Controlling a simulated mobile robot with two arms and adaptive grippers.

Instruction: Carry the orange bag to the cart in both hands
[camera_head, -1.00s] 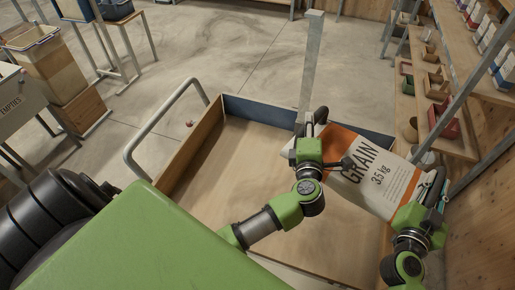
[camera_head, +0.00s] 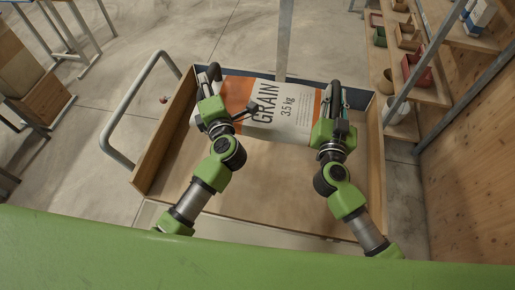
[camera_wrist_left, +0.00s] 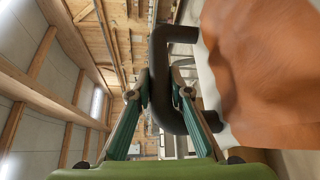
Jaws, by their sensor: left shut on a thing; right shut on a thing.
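The orange and white grain bag (camera_head: 291,108) lies across the far part of the cart (camera_head: 268,180), as seen in the head view. I cannot tell whether it rests on the bed or hangs just above it. My left gripper (camera_head: 209,90) is shut on the dark handle at the bag's left end. The left wrist view shows this black handle (camera_wrist_left: 160,70) between the fingers, with the orange bag side (camera_wrist_left: 265,70) to its right. My right gripper (camera_head: 334,100) is shut at the bag's right end, on a dark handle partly hidden by the gripper.
The cart has a wooden side wall (camera_head: 165,140) and a grey tube push handle (camera_head: 118,125) at left. A metal post (camera_head: 284,40) stands behind it. Shelves with small bins (camera_head: 410,70) and a wooden wall (camera_head: 470,170) are at right. Bare floor lies beyond the cart.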

